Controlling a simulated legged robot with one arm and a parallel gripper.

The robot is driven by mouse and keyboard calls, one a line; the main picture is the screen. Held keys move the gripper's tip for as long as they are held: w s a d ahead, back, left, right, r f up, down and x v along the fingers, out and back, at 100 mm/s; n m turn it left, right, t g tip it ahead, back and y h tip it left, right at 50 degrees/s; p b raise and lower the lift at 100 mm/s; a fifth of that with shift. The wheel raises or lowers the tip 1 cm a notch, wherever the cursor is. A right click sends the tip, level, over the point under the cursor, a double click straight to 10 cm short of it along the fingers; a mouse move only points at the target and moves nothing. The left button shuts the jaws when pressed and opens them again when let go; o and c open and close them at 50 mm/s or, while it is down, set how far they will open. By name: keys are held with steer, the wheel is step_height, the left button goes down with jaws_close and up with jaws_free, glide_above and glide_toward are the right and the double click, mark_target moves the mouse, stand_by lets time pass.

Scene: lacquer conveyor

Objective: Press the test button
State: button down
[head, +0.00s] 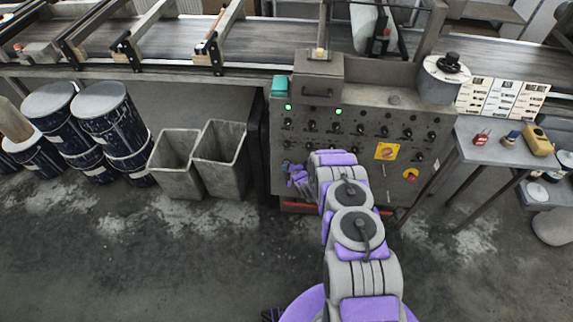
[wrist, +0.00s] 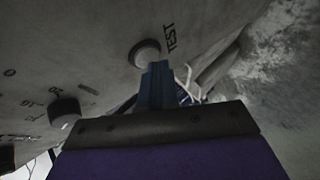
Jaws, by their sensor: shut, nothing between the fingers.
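In the wrist view the test button (wrist: 145,53) is a round, pale grey button on the panel, with the printed label TEST (wrist: 171,39) beside it. My gripper (wrist: 158,70) has its blue fingers shut and empty. The fingertips are just at the button's lower edge in the picture; I cannot tell whether they touch it. In the head view my gripper (head: 294,174) is at the lower left of the grey control panel (head: 355,99), and the button itself is hard to make out there.
Dark knobs (wrist: 64,110) sit on the panel near the button. In the head view, a yellow switch plate (head: 387,151) is to the right. Grey bins (head: 222,158) and blue drums (head: 108,117) stand left. A side table (head: 480,148) stands right. The floor is open.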

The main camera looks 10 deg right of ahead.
steer(key=shift+w+d, duration=0.1)
steer(key=shift+w, duration=0.15)
steer(key=shift+s, duration=0.1)
stand_by(0.5)
steer(key=shift+s+a+r+p, duration=0.1)
steer(key=shift+s+a+p, duration=0.1)
steer(key=shift+s+p, duration=0.55)
steer(key=s+p, duration=0.1)
steer(key=s+a+p, duration=0.1)
steer(key=s, duration=0.1)
steer(key=s+r+p, duration=0.1)
steer(key=shift+s+a+p, duration=0.3)
steer(key=shift+p, duration=0.1)
stand_by(0.6)
